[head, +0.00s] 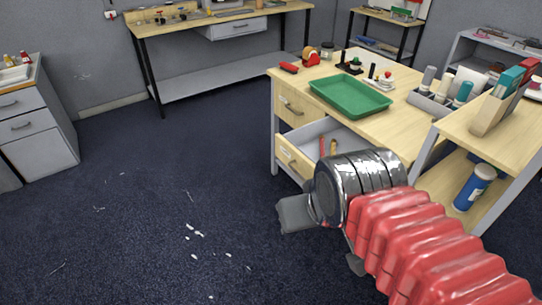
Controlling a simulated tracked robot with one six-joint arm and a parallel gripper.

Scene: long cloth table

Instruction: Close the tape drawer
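The wooden desk (403,128) has two light wood drawers on its left side. The upper drawer (290,104) looks shut. The lower drawer (294,164) is pulled out, with its grey inside showing and a few red and yellowish items (327,146) in it. No label tells me which is the tape drawer. My gripper (318,245) is low in front of the open drawer, nearer the camera. One dark finger shows at the left and part of another at the lower right. My arm's wrist covers the space between them and part of the drawer's right end.
A green tray (350,97), a red tape dispenser (310,57), stamps and a bottle holder (437,103) stand on the desk. A shelf unit with a blue canister (474,187) is at the right. The dark carpet (150,215) left of the desk is clear, apart from white flecks.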

